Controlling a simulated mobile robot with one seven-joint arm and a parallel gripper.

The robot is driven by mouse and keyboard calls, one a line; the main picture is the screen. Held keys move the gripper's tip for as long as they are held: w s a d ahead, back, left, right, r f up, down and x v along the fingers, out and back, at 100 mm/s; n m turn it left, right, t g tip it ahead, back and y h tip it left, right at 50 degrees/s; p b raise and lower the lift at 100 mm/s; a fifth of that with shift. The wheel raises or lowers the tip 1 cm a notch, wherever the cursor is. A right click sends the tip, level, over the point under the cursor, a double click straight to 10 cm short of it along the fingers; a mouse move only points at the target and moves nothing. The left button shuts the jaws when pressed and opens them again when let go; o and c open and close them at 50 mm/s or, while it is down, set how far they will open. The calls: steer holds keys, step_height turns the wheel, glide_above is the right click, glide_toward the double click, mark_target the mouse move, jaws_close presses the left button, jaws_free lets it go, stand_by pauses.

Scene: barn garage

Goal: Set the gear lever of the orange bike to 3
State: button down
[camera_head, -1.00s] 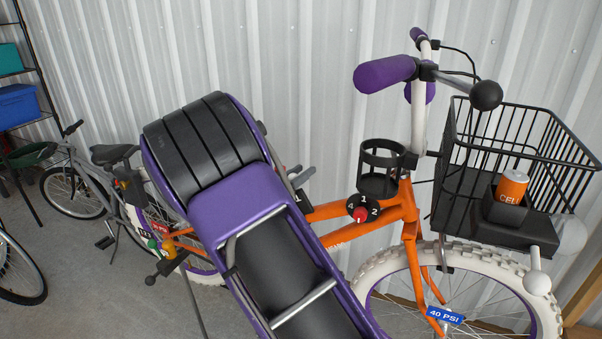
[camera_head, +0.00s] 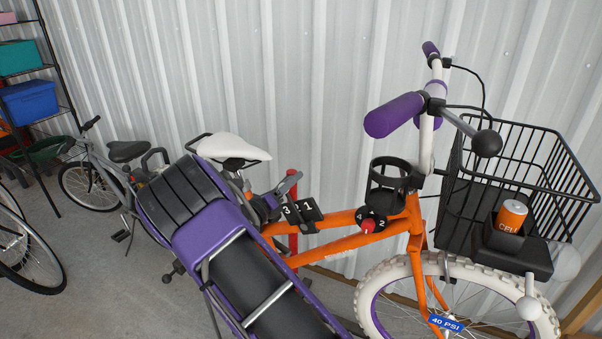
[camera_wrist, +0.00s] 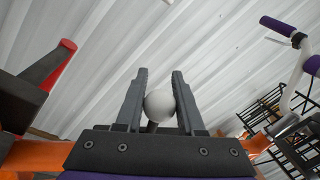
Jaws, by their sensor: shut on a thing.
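The orange bike (camera_head: 335,246) stands across the middle of the head view. A black gear plate on its top tube has white numbers (camera_head: 300,208); 3 and 1 are readable, and the middle one is partly covered. In the wrist view my gripper (camera_wrist: 160,98) is shut on a pale grey ball-shaped knob (camera_wrist: 159,105), with one finger on each side. It looks like the gear lever's knob. In the head view my purple arm hides much of the bike's rear, and I cannot make out the knob or which number the lever is at.
Farther right are a numbered dial with a red knob (camera_head: 368,226), black cup holder (camera_head: 388,186), handlebar with purple grips (camera_head: 394,114) and wire basket (camera_head: 520,150). The corrugated wall is close behind.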

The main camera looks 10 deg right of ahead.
steer(key=a+n, duration=0.1)
steer(key=w+f+n, duration=0.1)
steer(key=a+f+n, duration=0.1)
steer(key=shift+w+a+f+n+t, duration=0.2)
steer(key=shift+w+a+n+t, duration=0.1)
steer(key=shift+w+n, duration=0.1)
steer(key=shift+w+a+f+n+t, duration=0.2)
steer(key=shift+w+a+f+n, duration=0.15)
steer(key=shift+f+n, duration=0.35)
steer(key=shift+w+a+f+n+t, duration=0.2)
steer(key=shift+a+f+n, duration=0.2)
steer(key=shift+n, duration=0.4)
steer(key=shift+f+y, duration=0.1)
steer(key=shift+y, duration=0.2)
steer(key=c, duration=0.5)
jaws_free()
steer(key=shift+c, duration=0.2)
steer(key=v, duration=1.7)
steer(key=shift+s+f, duration=0.1)
steer(key=shift+s, duration=0.1)
